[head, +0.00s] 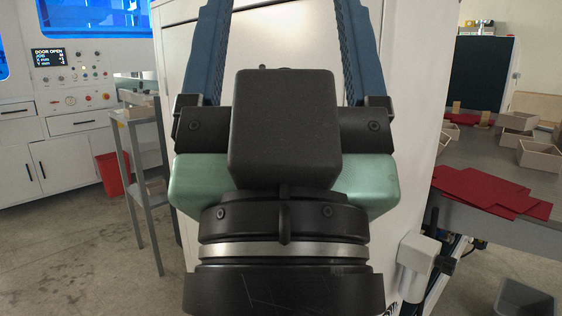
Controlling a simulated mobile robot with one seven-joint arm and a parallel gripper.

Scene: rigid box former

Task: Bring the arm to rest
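My gripper (284,55) fills the middle of the head view, pointing up and away from the camera. Its two long blue fingers stand wide apart, with the white cabinet visible between them. Nothing is seen between the parts of the fingers in view; their tips run past the top edge of the picture. A black block on the gripper's body hides what lies behind it.
A white cabinet (410,150) stands right behind my gripper. On the right, a grey table (480,150) holds red sheets (490,190) and several open boxes (540,155). On the left are a grey shelf stand (145,150), a red bin (110,174) and a machine with a display (48,56).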

